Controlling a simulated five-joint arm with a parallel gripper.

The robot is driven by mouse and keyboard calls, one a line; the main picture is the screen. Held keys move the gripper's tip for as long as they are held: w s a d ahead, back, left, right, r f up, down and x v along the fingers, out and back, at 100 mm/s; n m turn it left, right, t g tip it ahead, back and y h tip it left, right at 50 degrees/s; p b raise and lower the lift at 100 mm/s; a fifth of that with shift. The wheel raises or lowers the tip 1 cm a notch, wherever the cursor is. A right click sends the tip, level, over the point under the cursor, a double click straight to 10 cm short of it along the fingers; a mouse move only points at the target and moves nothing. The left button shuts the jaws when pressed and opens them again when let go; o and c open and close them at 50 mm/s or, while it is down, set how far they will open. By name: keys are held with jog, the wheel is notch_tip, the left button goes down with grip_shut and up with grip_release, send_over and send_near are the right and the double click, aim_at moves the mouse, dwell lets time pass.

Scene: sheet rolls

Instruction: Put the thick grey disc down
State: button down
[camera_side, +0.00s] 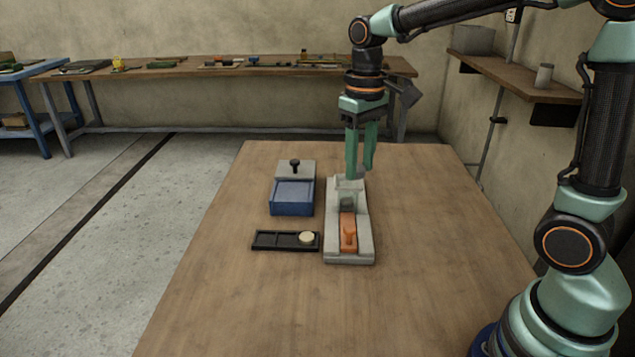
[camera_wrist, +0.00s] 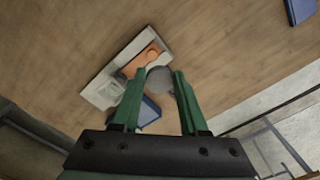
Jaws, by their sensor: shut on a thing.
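My gripper (camera_side: 359,174) has green fingers pointing down over the far end of the pale grey machine (camera_side: 364,240). In the wrist view, my gripper (camera_wrist: 163,75) is shut on the thick grey disc (camera_wrist: 160,79), which sits between the fingertips. In the side view the disc is small and hard to pick out at the fingertips, near the machine's hopper-like far end. I cannot tell whether it touches the machine. The machine has an orange slide (camera_side: 348,233) in its near half, which also shows in the wrist view (camera_wrist: 142,61).
A blue box (camera_side: 292,205) stands left of the machine, with a grey plate with a black knob (camera_side: 295,165) behind it. A black tray (camera_side: 270,241) holds a cream disc (camera_side: 307,237) in its right part. The near table is clear.

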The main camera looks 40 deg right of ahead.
jog(key=w+a, duration=0.3)
jog(key=w, duration=0.6)
jog(key=n, duration=0.1)
send_over(288, 242)
notch_tip(288, 242, down, 20)
jog(key=shift+f, duration=0.25)
jog(key=shift+f, duration=0.6)
jog(key=shift+c, duration=2.2)
grip_release()
jog(key=shift+r, duration=0.1)
